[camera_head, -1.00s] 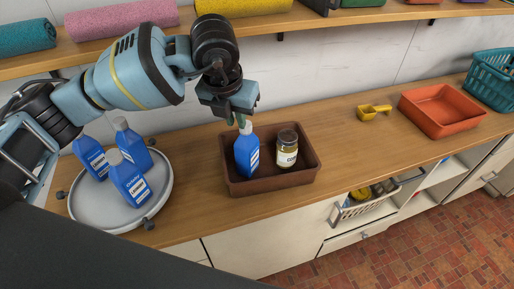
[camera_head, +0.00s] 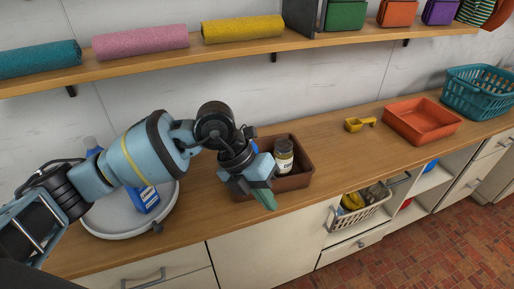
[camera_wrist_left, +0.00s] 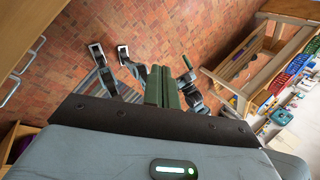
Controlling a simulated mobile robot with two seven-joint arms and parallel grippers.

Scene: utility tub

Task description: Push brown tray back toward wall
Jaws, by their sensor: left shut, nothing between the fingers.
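The brown tray (camera_head: 297,183) stands on the wooden counter near its front edge, with a gap between it and the wall. A jar with a dark lid (camera_head: 284,158) stands upright in it. A blue bottle inside the tray is mostly hidden behind my left gripper. My left gripper (camera_head: 266,201) is shut and empty, low at the front of the tray, with its green fingertips pointing down toward the counter's front edge. I cannot tell whether it touches the tray. In the left wrist view its shut fingers (camera_wrist_left: 162,86) point over the tiled floor. My right gripper is not in view.
A round grey turntable (camera_head: 112,222) with blue bottles (camera_head: 147,199) stands left, partly behind my arm. A yellow scoop (camera_head: 359,125), an orange tray (camera_head: 423,121) and a teal basket (camera_head: 479,92) are to the right. A shelf (camera_head: 190,58) hangs above.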

